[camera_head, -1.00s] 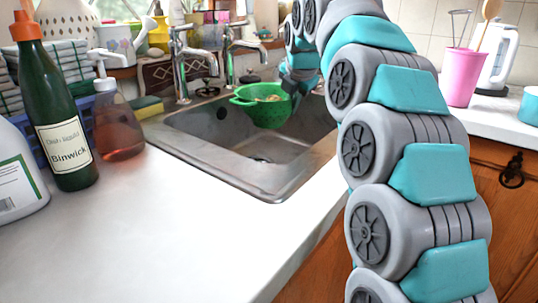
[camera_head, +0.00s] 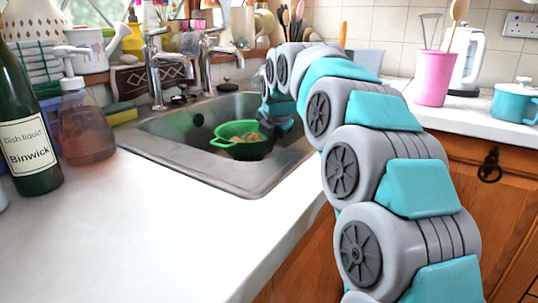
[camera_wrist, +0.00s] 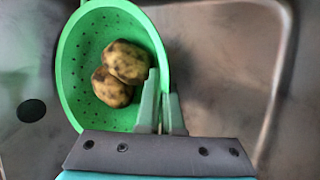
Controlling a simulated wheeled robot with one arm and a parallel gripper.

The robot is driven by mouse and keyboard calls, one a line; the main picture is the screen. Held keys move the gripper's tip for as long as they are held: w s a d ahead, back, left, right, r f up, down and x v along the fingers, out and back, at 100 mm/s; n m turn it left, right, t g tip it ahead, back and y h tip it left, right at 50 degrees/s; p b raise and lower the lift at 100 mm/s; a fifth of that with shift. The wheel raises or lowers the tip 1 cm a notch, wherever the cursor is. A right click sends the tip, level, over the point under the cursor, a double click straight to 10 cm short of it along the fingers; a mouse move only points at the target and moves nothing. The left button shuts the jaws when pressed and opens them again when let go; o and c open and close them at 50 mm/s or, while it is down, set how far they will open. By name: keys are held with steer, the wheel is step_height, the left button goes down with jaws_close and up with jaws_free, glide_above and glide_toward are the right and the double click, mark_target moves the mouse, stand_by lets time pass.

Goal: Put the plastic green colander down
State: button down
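The green plastic colander (camera_head: 238,148) is inside the sink basin, low and roughly level. I cannot tell if its base touches the sink floor. In the wrist view the colander (camera_wrist: 75,65) holds two brown potatoes (camera_wrist: 124,72). My gripper (camera_wrist: 162,100) is at its right rim, with one finger inside and one outside, closed on the rim. In the head view my gripper is mostly hidden by my own arm, behind the colander's right side.
The metal sink (camera_head: 180,127) surrounds the colander, with bare basin to the right in the wrist view. Taps (camera_head: 205,60) rise behind it. A green dish liquid bottle (camera_head: 30,150) and a soap dispenser (camera_head: 87,130) stand left. The front counter (camera_head: 130,230) is clear.

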steer(key=shift+f, duration=0.5)
steer(key=shift+r, duration=0.1)
steer(key=c, duration=1.5)
jaws_free()
steer(key=o, duration=0.4)
steer(key=shift+f, duration=0.2)
steer(key=v, duration=1.2)
steer(key=shift+r, duration=0.2)
